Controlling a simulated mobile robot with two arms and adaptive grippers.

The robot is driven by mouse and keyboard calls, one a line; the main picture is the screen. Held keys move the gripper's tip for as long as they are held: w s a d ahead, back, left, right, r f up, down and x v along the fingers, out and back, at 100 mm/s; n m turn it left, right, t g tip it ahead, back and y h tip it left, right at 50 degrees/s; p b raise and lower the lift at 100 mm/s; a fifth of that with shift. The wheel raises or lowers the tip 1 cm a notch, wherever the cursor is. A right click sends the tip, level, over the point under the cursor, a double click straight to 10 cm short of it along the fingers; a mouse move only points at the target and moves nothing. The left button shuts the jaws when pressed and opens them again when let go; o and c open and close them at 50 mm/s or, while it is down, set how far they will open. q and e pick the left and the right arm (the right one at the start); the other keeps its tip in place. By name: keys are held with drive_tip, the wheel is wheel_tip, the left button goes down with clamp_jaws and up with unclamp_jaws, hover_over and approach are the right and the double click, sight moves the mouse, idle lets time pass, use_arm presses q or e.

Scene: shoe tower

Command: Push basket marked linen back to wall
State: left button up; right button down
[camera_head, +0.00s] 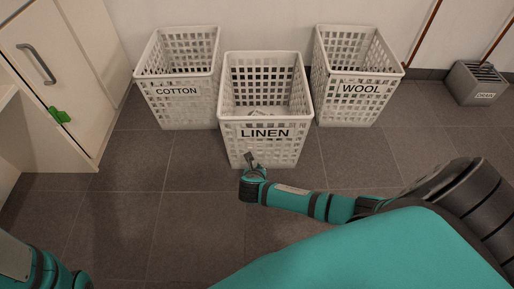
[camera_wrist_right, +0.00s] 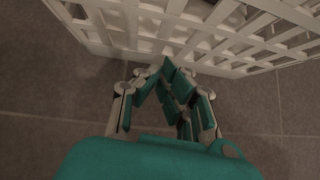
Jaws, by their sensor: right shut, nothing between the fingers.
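The white lattice basket labelled LINEN (camera_head: 265,133) stands upright in the middle of the head view. It sits further out from the wall than the baskets on either side. My right gripper (camera_head: 251,160) is shut and empty, low at the basket's front face. In the right wrist view the shut fingers (camera_wrist_right: 169,72) are at the basket's lattice wall (camera_wrist_right: 150,28); I cannot tell whether they touch it. Part of my left arm shows at the lower left of the head view, but its gripper is not seen.
The COTTON basket (camera_head: 177,92) stands left of the linen basket and the WOOL basket (camera_head: 360,89) right of it, both near the wall (camera_head: 270,22). A white cabinet (camera_head: 60,75) is at the left. A grey drain box (camera_head: 478,84) is at the far right. The tiled floor in front is clear.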

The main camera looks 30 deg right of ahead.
drive_tip(key=shift+w+d, duration=0.25)
drive_tip(key=shift+w, duration=0.05)
